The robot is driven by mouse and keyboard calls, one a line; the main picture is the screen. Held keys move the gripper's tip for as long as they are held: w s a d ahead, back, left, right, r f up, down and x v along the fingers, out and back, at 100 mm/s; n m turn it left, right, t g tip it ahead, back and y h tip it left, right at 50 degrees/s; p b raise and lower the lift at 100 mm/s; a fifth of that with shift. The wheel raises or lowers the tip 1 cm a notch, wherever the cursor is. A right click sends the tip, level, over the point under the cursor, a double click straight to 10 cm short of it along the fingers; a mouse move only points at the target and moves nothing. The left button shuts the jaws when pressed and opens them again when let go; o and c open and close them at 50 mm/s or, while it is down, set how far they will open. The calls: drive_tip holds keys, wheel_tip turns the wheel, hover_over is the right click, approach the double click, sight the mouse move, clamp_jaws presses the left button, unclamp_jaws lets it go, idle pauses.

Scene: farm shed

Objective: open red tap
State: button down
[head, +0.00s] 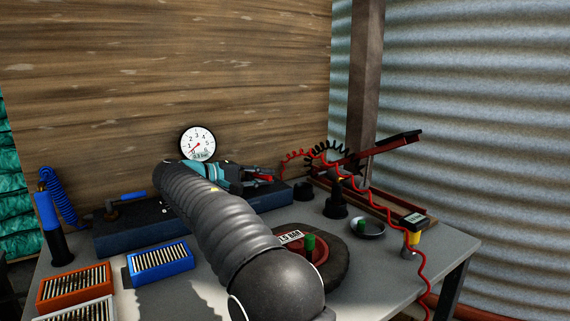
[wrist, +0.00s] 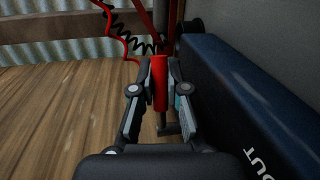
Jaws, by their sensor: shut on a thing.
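The red tap (wrist: 159,84) shows in the wrist view as a red upright-looking handle between the two fingers of my gripper (wrist: 158,90). The fingers are closed against its sides. In the head view my gripper (head: 259,177) reaches over the dark blue box (head: 275,197), at its right end, and a little of the red handle (head: 263,181) shows by the fingertips. My arm hides part of the box. The tap's base is mostly hidden.
A round gauge (head: 198,144) stands behind my arm. A blue-handled tap (head: 128,197) is on the box's left. Orange (head: 75,287) and blue (head: 160,261) crates stand front left.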

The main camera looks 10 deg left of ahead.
drive_tip(key=shift+a, duration=0.1)
idle(0.5)
drive_tip(key=c, duration=1.2)
unclamp_jaws()
drive_tip(key=shift+o, duration=0.2)
drive_tip(key=shift+f, duration=0.1)
